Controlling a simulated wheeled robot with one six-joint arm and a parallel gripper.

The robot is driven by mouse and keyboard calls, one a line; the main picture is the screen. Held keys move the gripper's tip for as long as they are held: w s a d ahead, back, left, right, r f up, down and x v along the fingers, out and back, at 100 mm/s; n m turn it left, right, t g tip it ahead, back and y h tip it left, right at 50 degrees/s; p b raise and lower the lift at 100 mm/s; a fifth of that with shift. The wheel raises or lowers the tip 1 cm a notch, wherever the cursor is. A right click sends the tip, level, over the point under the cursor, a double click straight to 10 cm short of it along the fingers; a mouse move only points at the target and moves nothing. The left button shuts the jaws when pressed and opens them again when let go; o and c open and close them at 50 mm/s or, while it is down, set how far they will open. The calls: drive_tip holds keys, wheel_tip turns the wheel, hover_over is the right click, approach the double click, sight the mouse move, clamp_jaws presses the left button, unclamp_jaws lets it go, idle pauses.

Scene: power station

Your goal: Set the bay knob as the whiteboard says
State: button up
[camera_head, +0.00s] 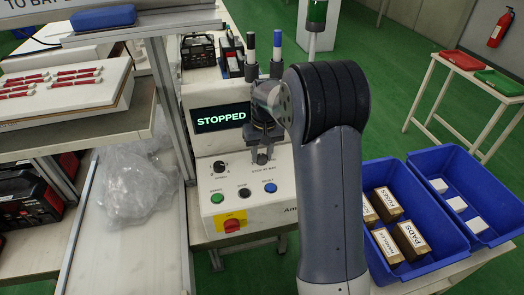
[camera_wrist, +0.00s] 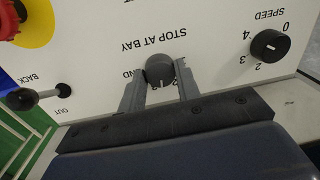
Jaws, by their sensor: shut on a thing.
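The bay knob (camera_wrist: 159,68) is a dark grey round knob under the upside-down label STOP AT BAY in the wrist view. A pale pointer line on it faces the bottom of that picture. My gripper (camera_wrist: 160,84) is shut on the knob, one finger on each side. The fingers partly hide the scale; "ND" shows at left and a partly covered number at right. In the head view my gripper (camera_head: 262,143) is at the panel's upper right, over the knob (camera_head: 262,158). A white sign (camera_head: 35,12) at top left is cut off; its legible words are "TO BA".
A SPEED knob (camera_wrist: 269,46) and a black toggle (camera_wrist: 40,97) flank the bay knob. The panel (camera_head: 215,207) has several buttons and a red switch (camera_head: 231,225) on yellow. The screen (camera_head: 221,117) reads STOPPED. Blue bins (camera_head: 416,268) stand at right.

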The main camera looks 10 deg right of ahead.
sight(263, 155)
drive_tip(key=shift+n+p, duration=0.3)
drive_tip(key=shift+n, duration=1.7)
drive_tip(key=o, duration=1)
drive_tip(key=shift+c, duration=0.2)
drive_tip(key=shift+r, duration=0.1)
wheel_tip(263, 155, up, 11)
drive_tip(key=shift+w+d, duration=0.15)
drive_tip(key=shift+d, duration=0.1)
drive_tip(key=shift+f, duration=0.2)
